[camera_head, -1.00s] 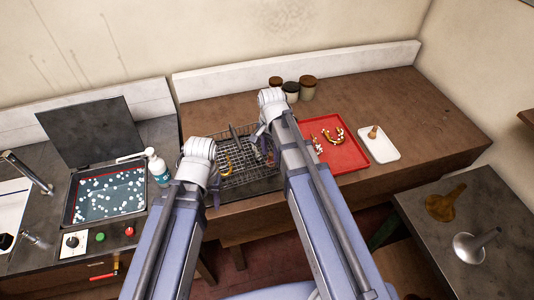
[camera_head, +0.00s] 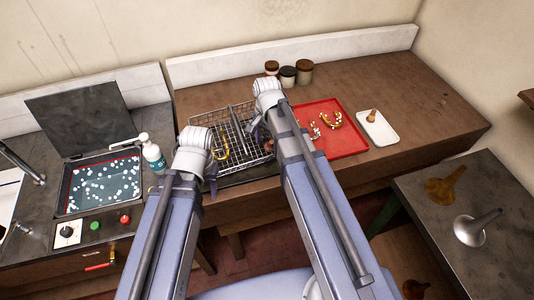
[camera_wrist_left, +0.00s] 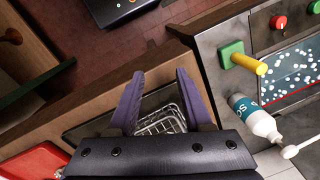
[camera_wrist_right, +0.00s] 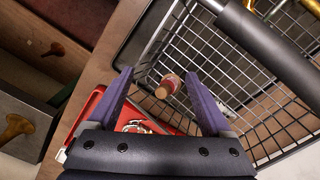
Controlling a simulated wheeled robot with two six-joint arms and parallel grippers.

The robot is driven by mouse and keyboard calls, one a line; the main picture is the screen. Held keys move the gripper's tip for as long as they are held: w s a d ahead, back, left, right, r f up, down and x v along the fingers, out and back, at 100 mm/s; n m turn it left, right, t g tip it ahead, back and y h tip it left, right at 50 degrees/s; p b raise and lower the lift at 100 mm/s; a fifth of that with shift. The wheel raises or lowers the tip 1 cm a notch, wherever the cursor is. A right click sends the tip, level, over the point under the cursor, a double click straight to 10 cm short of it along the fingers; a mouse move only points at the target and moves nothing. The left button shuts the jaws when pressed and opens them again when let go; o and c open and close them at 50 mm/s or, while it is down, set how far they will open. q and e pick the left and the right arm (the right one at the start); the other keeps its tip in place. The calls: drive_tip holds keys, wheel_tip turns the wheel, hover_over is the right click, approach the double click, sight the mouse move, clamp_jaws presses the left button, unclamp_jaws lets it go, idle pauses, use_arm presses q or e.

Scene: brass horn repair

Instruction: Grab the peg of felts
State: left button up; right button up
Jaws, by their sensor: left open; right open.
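A short wooden peg with reddish and pale bands (camera_wrist_right: 168,84), which looks like the peg of felts, lies in the wire basket (camera_wrist_right: 245,118). In the right wrist view it shows between the open fingers of my right gripper (camera_wrist_right: 157,76), not visibly gripped. In the head view my right gripper (camera_head: 258,131) is over the right part of the basket (camera_head: 238,118), and the peg is partly hidden beside it.
A red tray (camera_head: 345,147) with brass parts lies right of the basket, then a white tray (camera_head: 388,135) with a small wooden piece. Several jars (camera_head: 288,76) stand behind. A pump bottle (camera_head: 153,156) and a bead-filled basin (camera_head: 75,205) are at left.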

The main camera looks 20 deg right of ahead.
sight(267, 144)
use_arm(q)
drive_tip(key=f+b, duration=0.1)
drive_tip(key=w+f+b, duration=0.1)
drive_tip(key=f, duration=0.1)
drive_tip(key=w+f+b, duration=0.1)
drive_tip(key=f, duration=0.1)
drive_tip(key=shift+d+f, duration=0.1)
drive_tip(key=shift+d, duration=0.2)
use_arm(e)
drive_tip(key=w+f, duration=0.1)
drive_tip(key=f, duration=0.1)
drive_tip(key=w+f, duration=0.2)
drive_tip(key=f, duration=0.1)
drive_tip(key=shift+w+d+f, duration=0.1)
drive_tip(key=shift+d+f, duration=0.2)
drive_tip(key=shift+d, duration=0.1)
drive_tip(key=shift+s+a+r, duration=0.15)
drive_tip(key=shift+s+r, duration=0.1)
drive_tip(key=shift+s, duration=0.3)
drive_tip(key=shift+w+f, duration=0.1)
drive_tip(key=shift+w, duration=0.1)
drive_tip(key=shift+c, duration=0.6)
drive_tip(key=shift+s, duration=0.1)
drive_tip(key=c, duration=0.3)
use_arm(q)
drive_tip(key=shift+s+a, duration=0.1)
drive_tip(key=shift+s, duration=0.3)
use_arm(e)
clamp_jaws()
